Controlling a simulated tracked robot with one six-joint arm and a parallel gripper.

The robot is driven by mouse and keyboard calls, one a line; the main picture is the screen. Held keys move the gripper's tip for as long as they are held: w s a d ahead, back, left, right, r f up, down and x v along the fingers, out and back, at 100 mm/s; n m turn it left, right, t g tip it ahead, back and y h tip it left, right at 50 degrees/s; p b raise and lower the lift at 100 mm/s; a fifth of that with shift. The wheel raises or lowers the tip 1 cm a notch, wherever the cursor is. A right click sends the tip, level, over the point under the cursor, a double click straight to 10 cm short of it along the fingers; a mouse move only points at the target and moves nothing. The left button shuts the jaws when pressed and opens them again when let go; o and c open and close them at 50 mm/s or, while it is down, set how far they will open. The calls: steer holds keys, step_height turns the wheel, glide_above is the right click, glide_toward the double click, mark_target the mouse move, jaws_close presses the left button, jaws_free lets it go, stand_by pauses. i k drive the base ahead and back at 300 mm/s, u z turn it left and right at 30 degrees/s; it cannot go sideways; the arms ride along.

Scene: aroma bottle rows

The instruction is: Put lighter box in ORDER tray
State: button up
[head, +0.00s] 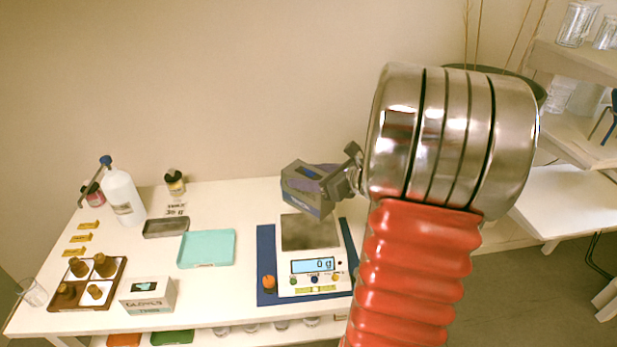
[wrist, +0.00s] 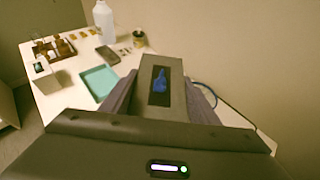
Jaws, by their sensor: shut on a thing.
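My gripper (head: 336,180) is shut on a grey box (head: 303,198) and holds it above the back of the scale (head: 313,262). In the wrist view the held box (wrist: 176,118) sits between the fingers, with a dark panel and blue hand mark facing the camera. The scale display reads 0 g. A second, whitish box (head: 148,296), lettered like GLOVES, stands at the table's front left. A teal tray (head: 207,248) lies empty in the middle, and a small dark tray (head: 166,227) lies behind it. I cannot read an ORDER label on either.
A brown rack (head: 118,270) with several brown bottles stands at the left. A white blue-capped bottle (head: 123,196) and a small dark jar (head: 175,182) stand at the back. An orange object (head: 269,282) lies on the blue mat (head: 266,240). Table between teal tray and mat is clear.

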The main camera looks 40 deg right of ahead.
mark_target(207, 249)
steer(key=k, duration=1)
